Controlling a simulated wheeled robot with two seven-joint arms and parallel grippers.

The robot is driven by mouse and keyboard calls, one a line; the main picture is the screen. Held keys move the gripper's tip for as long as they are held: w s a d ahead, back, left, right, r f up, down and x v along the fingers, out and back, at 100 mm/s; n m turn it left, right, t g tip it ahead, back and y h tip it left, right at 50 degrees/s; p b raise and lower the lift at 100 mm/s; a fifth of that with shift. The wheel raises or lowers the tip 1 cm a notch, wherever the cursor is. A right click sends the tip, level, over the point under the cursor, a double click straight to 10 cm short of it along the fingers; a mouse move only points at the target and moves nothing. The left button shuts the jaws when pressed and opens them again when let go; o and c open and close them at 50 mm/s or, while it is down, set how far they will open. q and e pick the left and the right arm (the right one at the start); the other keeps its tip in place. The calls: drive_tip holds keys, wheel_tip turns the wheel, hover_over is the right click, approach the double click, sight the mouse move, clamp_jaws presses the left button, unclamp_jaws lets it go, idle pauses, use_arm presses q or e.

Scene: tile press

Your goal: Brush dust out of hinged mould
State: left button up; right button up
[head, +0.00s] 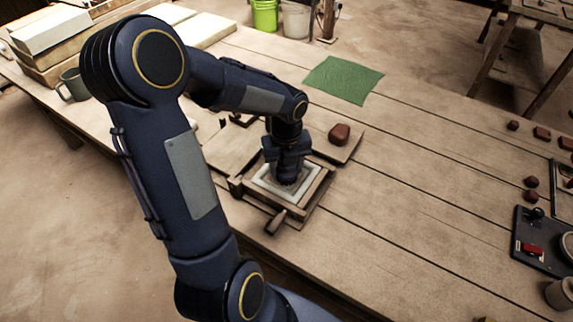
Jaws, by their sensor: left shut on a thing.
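The hinged mould (318,188) is a wooden frame with a pale inner rim, on the table near the middle of the head view. A wooden handle (276,222) sticks out at its front. A flat wooden board (232,148) lies behind it, perhaps the opened lid. My left gripper (287,176) points down over the mould's cavity. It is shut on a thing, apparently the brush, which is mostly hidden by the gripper. The cavity floor and any dust in it are also hidden. My right gripper is not in view.
A reddish-brown lump (339,134) sits just behind the mould. A green cloth (343,79) lies farther back. A grey mug (73,84) and pale slabs (50,30) stand at left. A black plate with a red piece (540,246) is at right. The table between is clear.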

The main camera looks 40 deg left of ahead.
use_arm(q)
drive_tip(key=shift+w+a+r+p, duration=0.1)
drive_tip(key=shift+w+a+p, duration=0.3)
drive_tip(key=shift+a+p, duration=0.05)
drive_tip(key=shift+w+a, duration=0.35)
drive_tip(key=shift+a, duration=0.1)
drive_tip(key=shift+w+a+p, duration=0.1)
drive_tip(key=shift+a+p, duration=0.1)
drive_tip(key=shift+p, duration=0.1)
